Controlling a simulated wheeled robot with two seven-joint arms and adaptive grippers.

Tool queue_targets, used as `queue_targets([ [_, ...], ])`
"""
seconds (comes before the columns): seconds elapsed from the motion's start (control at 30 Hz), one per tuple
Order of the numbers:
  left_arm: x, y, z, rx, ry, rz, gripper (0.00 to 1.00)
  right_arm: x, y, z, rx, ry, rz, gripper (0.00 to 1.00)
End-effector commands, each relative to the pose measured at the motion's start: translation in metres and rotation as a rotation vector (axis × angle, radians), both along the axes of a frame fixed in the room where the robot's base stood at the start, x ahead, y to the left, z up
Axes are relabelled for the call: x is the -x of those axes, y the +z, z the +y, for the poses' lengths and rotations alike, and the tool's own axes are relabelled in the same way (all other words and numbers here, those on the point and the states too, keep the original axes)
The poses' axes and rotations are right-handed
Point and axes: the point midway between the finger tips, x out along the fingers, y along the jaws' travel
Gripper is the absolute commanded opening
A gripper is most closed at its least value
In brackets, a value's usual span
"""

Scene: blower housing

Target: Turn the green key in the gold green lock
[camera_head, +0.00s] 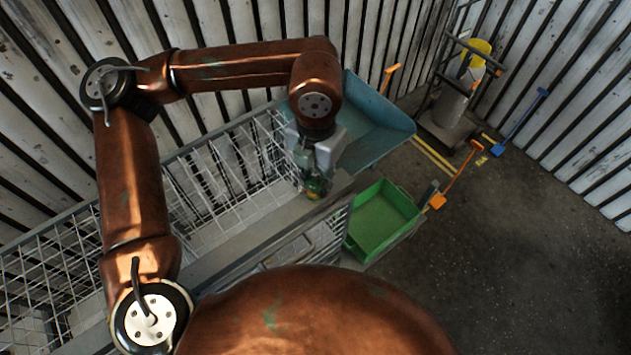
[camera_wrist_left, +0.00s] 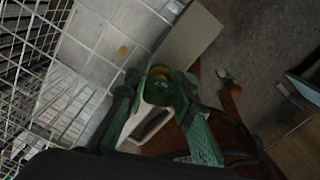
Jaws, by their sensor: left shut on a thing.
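My left gripper (camera_head: 313,160) points down over the grey ledge beside the wire racks. Its fingers are closed around a small green item with a gold spot at its tip, which I take to be the green key (camera_head: 316,186). In the left wrist view, the left gripper (camera_wrist_left: 158,92) has its fingers on both sides of the green, ring-like end of this item (camera_wrist_left: 160,73), with gold inside the ring. The fingers hide much of it, and I cannot tell the key from the gold green lock or see how far the key is turned. My right gripper is not in view.
White wire racks (camera_head: 215,185) line the left side. A blue tray (camera_head: 375,125) lies behind the gripper and a green bin (camera_head: 383,220) stands to its right. A cart with a yellow-topped container (camera_head: 455,95) stands at the back right. The dark floor at right is mostly clear.

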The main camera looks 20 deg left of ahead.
Motion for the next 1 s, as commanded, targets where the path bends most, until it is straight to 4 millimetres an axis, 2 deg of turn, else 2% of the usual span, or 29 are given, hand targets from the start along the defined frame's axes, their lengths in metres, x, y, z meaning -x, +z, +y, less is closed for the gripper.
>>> queue_targets([
  [0.1,0.000,-0.001,0.000,-0.003,-0.071,0.001,0.00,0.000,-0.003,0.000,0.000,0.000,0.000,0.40],
  [0.4,0.000,-0.001,0.000,-0.003,-0.092,0.001,0.00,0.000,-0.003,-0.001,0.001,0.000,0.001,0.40],
  [0.7,0.001,-0.002,-0.001,-0.003,-0.317,0.002,0.00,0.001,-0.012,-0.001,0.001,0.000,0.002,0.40],
  [0.9,0.001,-0.001,-0.001,-0.003,-0.327,0.001,0.00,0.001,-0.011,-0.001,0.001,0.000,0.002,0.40],
  [0.93,0.001,-0.001,-0.001,-0.003,-0.327,0.001,0.24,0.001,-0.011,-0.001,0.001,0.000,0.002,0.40],
  [1.0,0.001,-0.001,-0.001,-0.003,-0.326,0.001,0.28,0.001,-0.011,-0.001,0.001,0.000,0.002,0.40],
])
